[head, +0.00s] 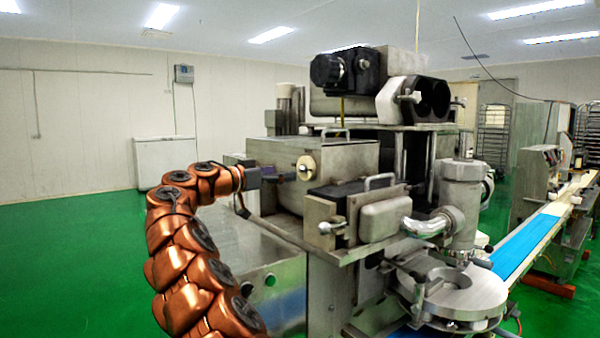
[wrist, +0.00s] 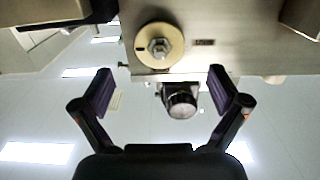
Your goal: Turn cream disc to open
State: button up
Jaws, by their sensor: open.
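The cream disc (head: 306,167) sits on the steel front face of the encrusting machine's box. It is round with a metal hex nut at its centre and a small dark mark near its rim in the wrist view (wrist: 147,58). My gripper (head: 284,176) is just left of the disc in the head view. In the wrist view my gripper (wrist: 160,80) is open, with its two dark fingers wide apart. The disc is centred between the fingers but beyond their tips. Nothing is between the fingers, and no contact with the disc shows.
The steel encrusting machine (head: 330,150) fills the middle. Below the disc, a lower box with a knob (head: 326,228) and a handle juts forward. A dark round knob (head: 326,69) is on top. A conveyor with a blue belt (head: 525,245) stands right. Green floor is clear at left.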

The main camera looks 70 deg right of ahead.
aim_at(304, 170)
jog(key=p+x, duration=0.1)
jog(key=x, duration=0.5)
jog(key=shift+s+d+p, duration=0.15)
jog(key=shift+d+p, duration=0.15)
jog(key=shift+p, duration=0.1)
jog(key=c, duration=1.2)
jog(key=shift+o, duration=0.2)
